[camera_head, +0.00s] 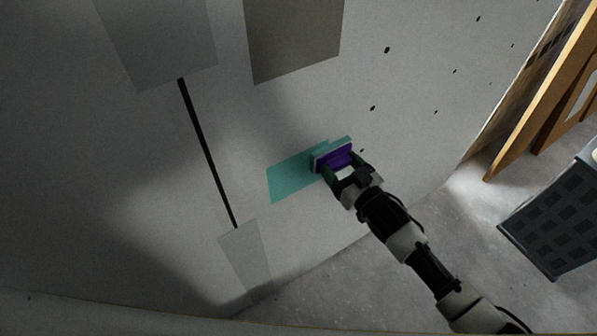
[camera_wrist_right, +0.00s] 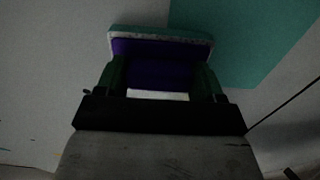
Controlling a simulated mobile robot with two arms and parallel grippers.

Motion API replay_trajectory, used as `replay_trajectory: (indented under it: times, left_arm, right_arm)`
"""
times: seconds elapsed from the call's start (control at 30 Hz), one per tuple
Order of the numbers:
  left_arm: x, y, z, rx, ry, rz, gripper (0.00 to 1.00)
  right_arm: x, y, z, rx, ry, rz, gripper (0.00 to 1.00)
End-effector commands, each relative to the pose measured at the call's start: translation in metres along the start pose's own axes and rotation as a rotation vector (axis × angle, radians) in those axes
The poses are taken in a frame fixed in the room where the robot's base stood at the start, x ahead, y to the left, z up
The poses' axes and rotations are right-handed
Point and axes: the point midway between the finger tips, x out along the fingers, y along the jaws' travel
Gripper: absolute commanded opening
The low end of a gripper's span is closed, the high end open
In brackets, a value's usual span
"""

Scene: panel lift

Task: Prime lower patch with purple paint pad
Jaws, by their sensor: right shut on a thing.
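The purple paint pad (camera_head: 333,158) is held by my right gripper (camera_head: 345,172), its face against or very close to the wall. In the right wrist view the pad (camera_wrist_right: 160,62) sits between the two green fingers of the gripper (camera_wrist_right: 162,80), with a teal and whitish layer at its far edge. The lower patch is a teal area (camera_head: 290,180) on the wall, left of the pad and partly behind it. The teal patch (camera_wrist_right: 250,40) also shows at the upper right in the right wrist view. My left gripper is not in view.
The pale wall (camera_head: 400,60) has several dark spots. Two grey patches (camera_head: 155,40) (camera_head: 295,35) and a black vertical line (camera_head: 208,150) are on it. Orange-brown boards (camera_head: 540,90) lean at the right, beside a dark crate-like box (camera_head: 555,225). The concrete floor (camera_head: 440,240) is partly clear.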

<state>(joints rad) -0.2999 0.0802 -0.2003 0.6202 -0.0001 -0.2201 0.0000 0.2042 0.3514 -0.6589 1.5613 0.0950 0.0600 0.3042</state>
Motion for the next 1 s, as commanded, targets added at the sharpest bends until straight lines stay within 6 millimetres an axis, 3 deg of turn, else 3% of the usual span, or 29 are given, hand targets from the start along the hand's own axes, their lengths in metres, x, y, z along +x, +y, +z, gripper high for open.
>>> replay_trajectory:
  times: [0.27,0.8,1.0]
  left_arm:
    - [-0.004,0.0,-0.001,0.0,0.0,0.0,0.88]
    - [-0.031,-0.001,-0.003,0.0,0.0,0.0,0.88]
    - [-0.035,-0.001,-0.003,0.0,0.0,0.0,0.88]
  right_arm:
    - [-0.004,0.0,-0.001,0.001,0.0,0.0,0.44]
    - [-0.058,-0.001,-0.002,0.001,-0.002,0.0,0.44]
    - [-0.07,0.0,-0.001,0.0,-0.001,0.0,0.44]
